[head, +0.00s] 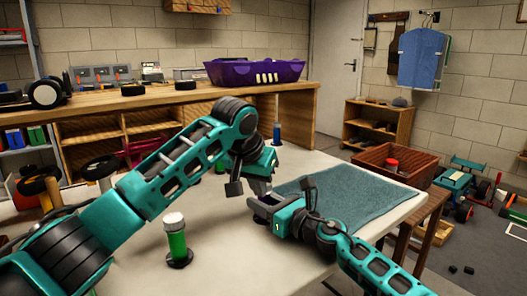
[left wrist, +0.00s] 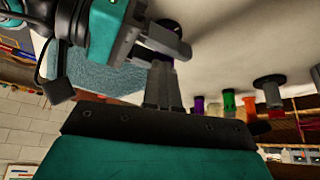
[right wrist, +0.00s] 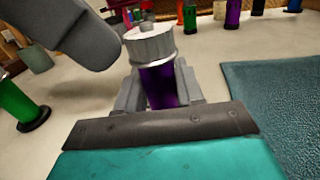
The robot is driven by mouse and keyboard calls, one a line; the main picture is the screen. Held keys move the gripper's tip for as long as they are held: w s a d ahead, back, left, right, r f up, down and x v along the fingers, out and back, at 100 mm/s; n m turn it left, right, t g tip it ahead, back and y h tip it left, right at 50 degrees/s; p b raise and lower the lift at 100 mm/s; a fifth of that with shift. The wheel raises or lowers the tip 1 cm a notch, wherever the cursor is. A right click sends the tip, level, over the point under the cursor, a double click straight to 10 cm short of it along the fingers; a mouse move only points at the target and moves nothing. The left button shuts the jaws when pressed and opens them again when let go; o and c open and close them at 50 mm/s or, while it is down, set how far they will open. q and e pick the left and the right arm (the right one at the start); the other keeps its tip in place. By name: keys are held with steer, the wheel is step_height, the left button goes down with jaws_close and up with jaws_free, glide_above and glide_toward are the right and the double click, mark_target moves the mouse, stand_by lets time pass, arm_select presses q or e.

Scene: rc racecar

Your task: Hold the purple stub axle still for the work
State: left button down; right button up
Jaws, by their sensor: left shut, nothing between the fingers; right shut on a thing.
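The purple stub axle (right wrist: 158,86) has a ribbed silver cap and stands between my right gripper's fingers (right wrist: 158,92) in the right wrist view. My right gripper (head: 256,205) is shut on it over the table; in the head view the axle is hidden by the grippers. My left gripper (head: 262,184) is shut and empty, close behind the right one. In the left wrist view the left fingers (left wrist: 161,82) are together, near the right gripper (left wrist: 152,42). A grey part hangs left of the axle's cap in the right wrist view.
A green cylinder (head: 176,243) with a white cap stands on the table at front left. A blue one (head: 277,134) stands at the back. A teal mat (head: 350,198) covers the table's right side. A purple car body (head: 254,72) sits on the rear bench.

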arm_select(q)
steer(key=shift+a, duration=0.15)
arm_select(e)
steer(key=shift+a, duration=0.1)
arm_select(q)
steer(key=shift+w+a, duration=0.2)
steer(key=shift+a, duration=0.15)
arm_select(e)
steer(key=shift+s, duration=0.1)
arm_select(q)
step_height(320, 180, up, 6)
steer(key=shift+s+a, duration=0.15)
steer(key=shift+s, duration=0.25)
arm_select(e)
steer(key=o, duration=1.2)
steer(key=shift+c, duration=0.2)
steer(key=shift+d, duration=0.2)
